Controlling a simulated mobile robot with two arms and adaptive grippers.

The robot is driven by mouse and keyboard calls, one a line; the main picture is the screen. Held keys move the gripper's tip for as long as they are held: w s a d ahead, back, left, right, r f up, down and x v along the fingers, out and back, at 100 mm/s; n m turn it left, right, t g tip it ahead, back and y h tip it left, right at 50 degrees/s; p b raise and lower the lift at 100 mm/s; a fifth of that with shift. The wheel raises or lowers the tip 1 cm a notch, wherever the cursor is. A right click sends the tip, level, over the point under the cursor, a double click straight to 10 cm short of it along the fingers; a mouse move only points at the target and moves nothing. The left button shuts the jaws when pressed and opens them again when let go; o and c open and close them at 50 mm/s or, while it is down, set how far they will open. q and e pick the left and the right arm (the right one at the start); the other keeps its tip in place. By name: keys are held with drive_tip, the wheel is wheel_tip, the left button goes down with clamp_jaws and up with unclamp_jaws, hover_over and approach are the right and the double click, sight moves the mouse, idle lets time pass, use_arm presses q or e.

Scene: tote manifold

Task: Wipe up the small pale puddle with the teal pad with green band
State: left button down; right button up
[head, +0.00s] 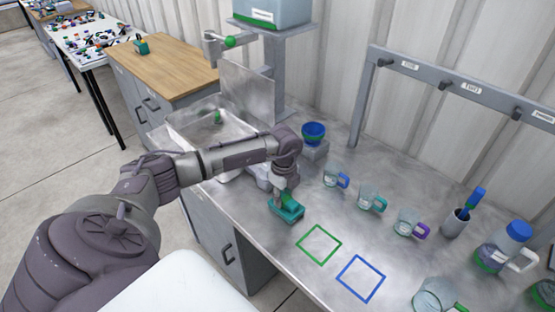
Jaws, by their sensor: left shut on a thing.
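The teal pad with green band (287,211) is on or just above the metal counter, near its front edge; I cannot tell if it touches. My left gripper (287,193) points down and is shut on the pad's upper part. I cannot make out the small pale puddle on the shiny counter; it may be hidden by the pad or arm. My right gripper is not in view.
A green square outline (319,244) and a blue one (361,279) mark the counter right of the pad. Several jugs with coloured handles, such as one with blue (334,174), stand behind. A metal sink (190,118) lies left. A hook rail (455,82) stands at the back.

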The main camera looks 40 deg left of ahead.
sight(296, 205)
use_arm(q)
drive_tip(key=shift+s+d+r+p, duration=0.1)
drive_tip(key=shift+d+p, duration=0.25)
drive_tip(key=shift+d, duration=0.9)
drive_tip(key=shift+s+d+p, duration=0.1)
drive_tip(key=shift+d+p, duration=0.25)
drive_tip(key=shift+d, duration=0.85)
drive_tip(key=shift+r+p, duration=2.35)
drive_tip(key=shift+r, duration=0.7)
drive_tip(key=shift+a+r+p, duration=0.1)
drive_tip(key=shift+r+p, duration=1.05)
drive_tip(key=shift+r, duration=0.4)
drive_tip(key=shift+f, duration=0.1)
